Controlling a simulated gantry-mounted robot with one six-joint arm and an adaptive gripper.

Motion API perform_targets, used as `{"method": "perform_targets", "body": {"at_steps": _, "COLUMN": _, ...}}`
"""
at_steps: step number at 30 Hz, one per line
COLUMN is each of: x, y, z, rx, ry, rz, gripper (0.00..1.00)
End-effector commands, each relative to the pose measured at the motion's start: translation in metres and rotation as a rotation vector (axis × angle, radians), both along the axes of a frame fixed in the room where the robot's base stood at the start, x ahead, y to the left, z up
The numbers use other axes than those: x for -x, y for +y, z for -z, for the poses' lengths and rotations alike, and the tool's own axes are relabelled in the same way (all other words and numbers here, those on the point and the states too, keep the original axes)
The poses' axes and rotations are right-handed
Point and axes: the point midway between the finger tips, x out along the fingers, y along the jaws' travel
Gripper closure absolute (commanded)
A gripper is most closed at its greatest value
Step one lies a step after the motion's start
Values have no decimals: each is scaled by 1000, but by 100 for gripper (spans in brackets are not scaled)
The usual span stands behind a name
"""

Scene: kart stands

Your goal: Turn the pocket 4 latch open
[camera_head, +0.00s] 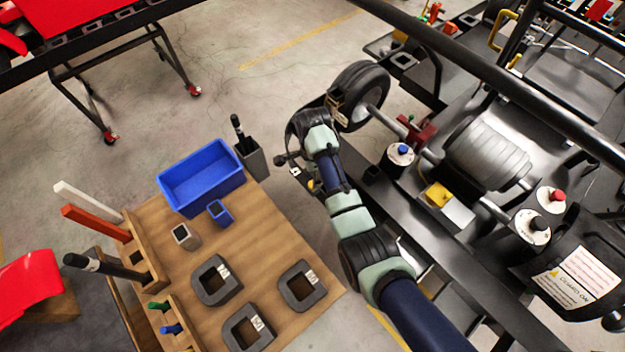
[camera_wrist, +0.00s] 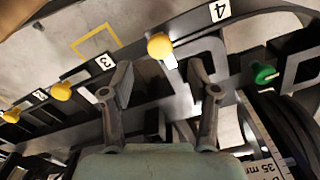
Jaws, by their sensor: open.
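In the wrist view, my gripper (camera_wrist: 160,78) is open and empty, its two dark fingers spread apart. A yellow latch knob (camera_wrist: 160,46) lies just beyond and between the fingertips, with no visible contact. The white "4" label (camera_wrist: 220,11) is up and right of this knob on a dark rail (camera_wrist: 75,122). A green knob (camera_wrist: 264,73) is farther right, below the label. The pictures do not make certain which knob belongs to pocket 4.
Two more yellow knobs (camera_wrist: 61,91) (camera_wrist: 12,116) and a "3" label (camera_wrist: 105,62) line the rail leftward. A black wheel (camera_head: 360,95) stands close to my wrist. A wooden table (camera_head: 250,225) with a blue bin (camera_head: 201,178) and several dark blocks is at left.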

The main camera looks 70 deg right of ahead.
Motion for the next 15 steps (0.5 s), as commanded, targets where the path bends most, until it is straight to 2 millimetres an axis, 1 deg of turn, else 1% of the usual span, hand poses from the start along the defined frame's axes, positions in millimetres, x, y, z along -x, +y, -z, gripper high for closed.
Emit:
{"method": "perform_targets", "body": {"at_steps": 1, "x": 0, "y": 1, "z": 13, "rx": -3, "ry": 3, "rz": -1, "gripper": 40}}
{"method": "perform_targets", "body": {"at_steps": 3, "x": 0, "y": 1, "z": 27, "rx": -2, "ry": 2, "rz": -2, "gripper": 40}}
{"method": "perform_targets", "body": {"at_steps": 7, "x": 0, "y": 1, "z": 47, "rx": -2, "ry": 1, "rz": -3, "gripper": 40}}
{"method": "perform_targets", "body": {"at_steps": 10, "x": 0, "y": 1, "z": 54, "rx": -1, "ry": 1, "rz": -3, "gripper": 40}}
{"method": "perform_targets", "body": {"at_steps": 15, "x": 0, "y": 1, "z": 56, "rx": 1, "ry": -1, "rz": -3, "gripper": 40}}
